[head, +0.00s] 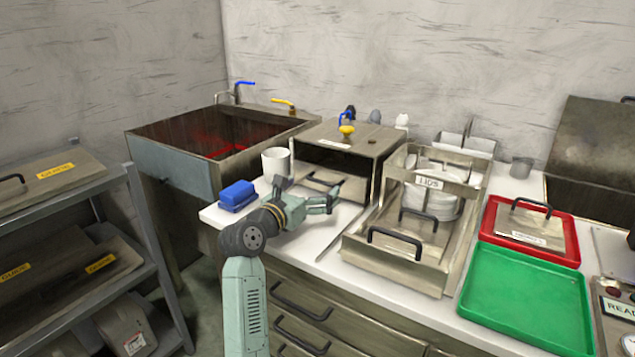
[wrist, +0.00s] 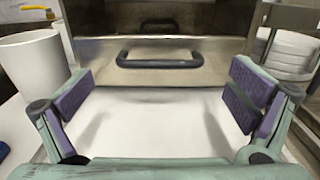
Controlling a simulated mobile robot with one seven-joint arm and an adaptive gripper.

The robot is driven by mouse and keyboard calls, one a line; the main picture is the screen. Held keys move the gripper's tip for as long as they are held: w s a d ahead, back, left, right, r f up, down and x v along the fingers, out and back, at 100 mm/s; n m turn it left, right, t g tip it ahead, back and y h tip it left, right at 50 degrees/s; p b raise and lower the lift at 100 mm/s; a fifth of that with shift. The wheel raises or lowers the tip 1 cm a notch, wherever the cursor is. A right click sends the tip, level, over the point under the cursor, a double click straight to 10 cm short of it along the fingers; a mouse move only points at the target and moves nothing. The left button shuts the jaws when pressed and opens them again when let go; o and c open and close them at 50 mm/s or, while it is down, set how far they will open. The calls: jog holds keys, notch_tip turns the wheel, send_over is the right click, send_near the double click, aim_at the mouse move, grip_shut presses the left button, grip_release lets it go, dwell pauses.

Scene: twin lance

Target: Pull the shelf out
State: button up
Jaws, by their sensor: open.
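The metal shelf (head: 345,187) sits low in the open front of a steel box (head: 375,150) on the white counter. In the wrist view the front plate of the shelf (wrist: 215,53) carries a dark bar handle (wrist: 158,62), level and ahead of my gripper (wrist: 160,95). My gripper is open and empty, its two padded fingers wide apart on either side of the handle's line. It does not touch the handle. In the head view my gripper (head: 308,188) is just in front of the box and partly hides the shelf.
A white cup (head: 275,162) stands close to the left of my gripper, also in the wrist view (wrist: 35,75). A blue block (head: 237,194) lies nearer the counter's edge. A metal rack (head: 400,250) labelled LIDS stands to the right, with green (head: 525,300) and red trays beyond.

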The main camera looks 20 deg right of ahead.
jog(key=shift+x, duration=1.25)
jog(key=shift+c, duration=0.4)
jog(key=c, duration=1.5)
jog(key=p+v, duration=0.1)
jog(key=v, duration=2.2)
jog(key=shift+s+a+f, duration=0.1)
jog(key=shift+s+a, duration=0.1)
jog(key=shift+s, duration=0.1)
jog(key=shift+c, duration=0.3)
jog(key=o, duration=1.4)
jog(key=shift+o, duration=1.2)
jog(key=shift+a, duration=0.15)
